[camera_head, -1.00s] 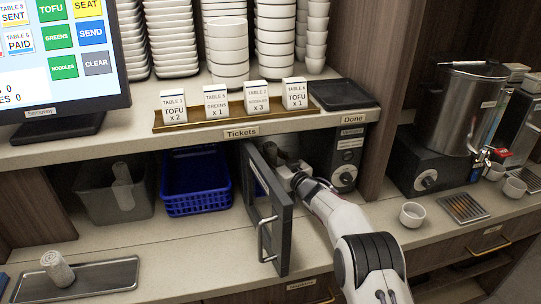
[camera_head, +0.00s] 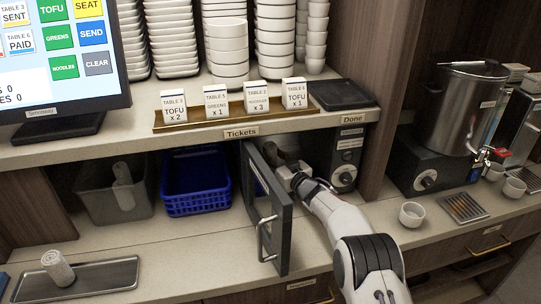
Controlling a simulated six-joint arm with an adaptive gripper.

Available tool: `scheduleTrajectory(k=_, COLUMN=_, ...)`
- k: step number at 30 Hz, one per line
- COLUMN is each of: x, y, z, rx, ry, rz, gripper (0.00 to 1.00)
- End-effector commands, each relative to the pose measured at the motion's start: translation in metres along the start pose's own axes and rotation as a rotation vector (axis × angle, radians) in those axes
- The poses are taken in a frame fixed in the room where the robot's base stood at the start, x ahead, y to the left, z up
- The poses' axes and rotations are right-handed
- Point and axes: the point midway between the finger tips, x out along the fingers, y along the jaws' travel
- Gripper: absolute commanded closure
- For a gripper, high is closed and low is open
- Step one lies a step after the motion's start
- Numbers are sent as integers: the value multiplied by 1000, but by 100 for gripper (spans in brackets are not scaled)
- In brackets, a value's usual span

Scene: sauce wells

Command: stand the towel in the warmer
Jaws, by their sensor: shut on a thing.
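The warmer is a dark box under the shelf, with its door (camera_head: 272,215) swung open toward the front. My gripper (camera_head: 288,170) reaches into the opening behind the door, from the right. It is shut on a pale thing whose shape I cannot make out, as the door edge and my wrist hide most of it. A rolled white towel (camera_head: 58,268) stands slightly tilted on a dark metal tray (camera_head: 110,278) at the front left, away from my gripper.
A blue basket (camera_head: 195,185) and a grey bin (camera_head: 95,205) with a pale scoop-like thing stand left of the warmer. Ticket cards stand on a tray (camera_head: 240,121) on the shelf above. A white cup (camera_head: 412,215) is right of my arm. Counter between tray and door is clear.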

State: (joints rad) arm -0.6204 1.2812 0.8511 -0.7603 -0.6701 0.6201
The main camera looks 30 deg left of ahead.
Motion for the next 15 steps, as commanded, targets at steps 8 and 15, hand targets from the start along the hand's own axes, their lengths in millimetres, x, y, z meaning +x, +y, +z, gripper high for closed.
scheduleTrajectory(k=8, x=-2, y=-1, z=20, rx=3, ry=-28, rz=1, gripper=51)
scheduleTrajectory(k=15, x=-2, y=-1, z=19, rx=3, ry=-29, rz=1, gripper=51)
